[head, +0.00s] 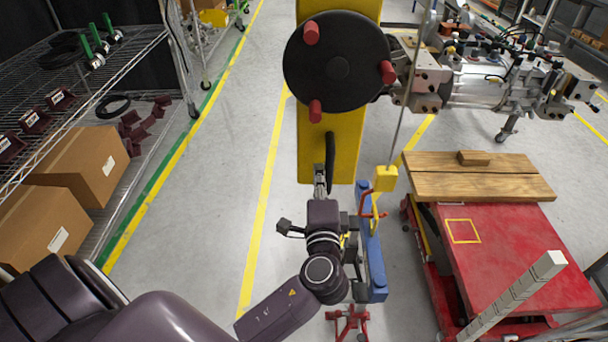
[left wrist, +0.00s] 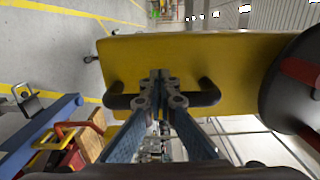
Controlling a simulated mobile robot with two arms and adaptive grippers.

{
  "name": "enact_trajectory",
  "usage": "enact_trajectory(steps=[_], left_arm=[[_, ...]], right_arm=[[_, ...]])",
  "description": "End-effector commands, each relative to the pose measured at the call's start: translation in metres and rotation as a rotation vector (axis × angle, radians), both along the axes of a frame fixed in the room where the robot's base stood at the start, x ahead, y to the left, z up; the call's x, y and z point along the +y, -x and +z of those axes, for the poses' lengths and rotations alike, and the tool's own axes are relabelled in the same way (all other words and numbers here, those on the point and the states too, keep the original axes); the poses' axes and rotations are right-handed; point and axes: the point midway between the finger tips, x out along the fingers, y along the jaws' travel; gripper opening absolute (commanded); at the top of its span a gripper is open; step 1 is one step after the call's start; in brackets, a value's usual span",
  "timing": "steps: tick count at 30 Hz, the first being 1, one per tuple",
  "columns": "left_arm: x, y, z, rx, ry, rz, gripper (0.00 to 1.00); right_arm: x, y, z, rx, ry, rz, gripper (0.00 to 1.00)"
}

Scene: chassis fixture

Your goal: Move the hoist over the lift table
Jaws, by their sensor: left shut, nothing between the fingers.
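The hoist is a yellow column (head: 345,110) with a large black wheel (head: 340,62) bearing red knobs and a black handle (head: 330,158) on its face. The column (left wrist: 225,52) fills much of the left wrist view, with the handle's ends showing on both sides of my fingers. My left gripper (head: 320,180) is at the handle, its fingers closed together with nothing held between them; whether they touch the handle is unclear. The red lift table (head: 510,245) stands to the right, with wooden boards (head: 480,178) across its far end. My right gripper is not visible.
A blue bar (head: 374,250) with a yellow block (head: 385,178) stands between the hoist and lift table. A silver machine assembly (head: 490,85) is at the upper right. Wire shelving with cardboard boxes (head: 85,165) lines the left. Floor (head: 220,180) left of the hoist is clear.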

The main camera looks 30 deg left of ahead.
Motion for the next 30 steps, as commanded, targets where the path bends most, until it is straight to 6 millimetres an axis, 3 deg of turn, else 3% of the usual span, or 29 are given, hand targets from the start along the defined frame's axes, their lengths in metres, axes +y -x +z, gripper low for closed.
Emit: enact_trajectory(steps=[1,15,30], left_arm=[[-0.017,-0.008,0.001,-0.008,0.009,-0.031,0.0],[-0.068,-0.039,0.001,-0.007,0.007,-0.029,0.0],[-0.078,-0.045,0.002,-0.005,0.004,-0.025,0.0]], right_arm=[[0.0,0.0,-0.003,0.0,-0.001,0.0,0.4],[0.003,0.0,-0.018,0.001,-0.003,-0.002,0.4],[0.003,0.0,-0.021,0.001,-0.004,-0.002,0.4]])
